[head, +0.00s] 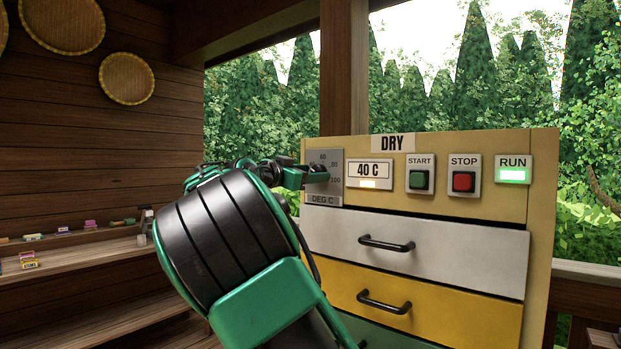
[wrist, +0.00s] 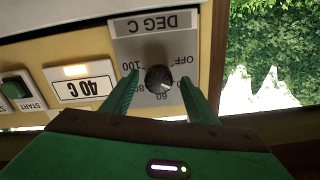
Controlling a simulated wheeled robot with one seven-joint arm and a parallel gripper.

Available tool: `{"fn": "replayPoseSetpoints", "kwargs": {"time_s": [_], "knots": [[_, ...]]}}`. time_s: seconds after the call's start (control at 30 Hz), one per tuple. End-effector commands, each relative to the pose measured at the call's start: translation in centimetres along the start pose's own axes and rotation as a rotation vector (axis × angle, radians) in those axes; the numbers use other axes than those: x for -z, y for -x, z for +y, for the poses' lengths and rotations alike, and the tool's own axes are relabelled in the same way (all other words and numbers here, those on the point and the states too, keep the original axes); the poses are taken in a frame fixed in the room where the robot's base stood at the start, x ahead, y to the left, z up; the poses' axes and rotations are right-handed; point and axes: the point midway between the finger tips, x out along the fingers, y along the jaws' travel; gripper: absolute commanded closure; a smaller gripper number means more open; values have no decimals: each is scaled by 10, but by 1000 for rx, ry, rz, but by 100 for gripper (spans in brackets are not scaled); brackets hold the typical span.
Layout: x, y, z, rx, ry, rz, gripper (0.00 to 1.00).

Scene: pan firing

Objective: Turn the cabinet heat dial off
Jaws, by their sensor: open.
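The heat dial is a dark round knob (wrist: 159,79) on a grey plate marked DEG C (wrist: 165,22). The wrist view shows it upside down, with OFF, 60, 80 and 100 around the knob. My gripper (wrist: 158,88) is open, with one green finger on each side of the knob. I cannot tell whether the fingers touch it. In the head view the dial plate (head: 323,157) is at the cabinet's upper left, and my gripper (head: 318,176) is in front of it, hiding part of the knob. The knob's pointer direction is unclear.
The display (head: 368,170) beside the dial reads 40 C with a lit lamp. Right of it are the green START button (head: 418,180), the red STOP button (head: 464,181) and a lit green RUN lamp (head: 513,175). Drawers with black handles (head: 387,244) are below.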

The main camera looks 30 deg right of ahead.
Motion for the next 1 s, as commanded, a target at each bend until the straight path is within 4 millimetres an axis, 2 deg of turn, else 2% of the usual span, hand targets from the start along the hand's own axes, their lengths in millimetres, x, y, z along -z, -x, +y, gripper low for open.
{"fn": "replayPoseSetpoints", "kwargs": {"time_s": [0.2, 0.47, 0.63, 0.67, 1.0], "knots": [[0, -13, 0, 0, -1, 0, 47], [0, -14, 0, 1, 0, -1, 47], [0, -14, 0, 1, 0, 0, 85], [0, -14, 0, 1, 0, 0, 88], [0, -14, 0, 2, 35, 0, 88]]}}
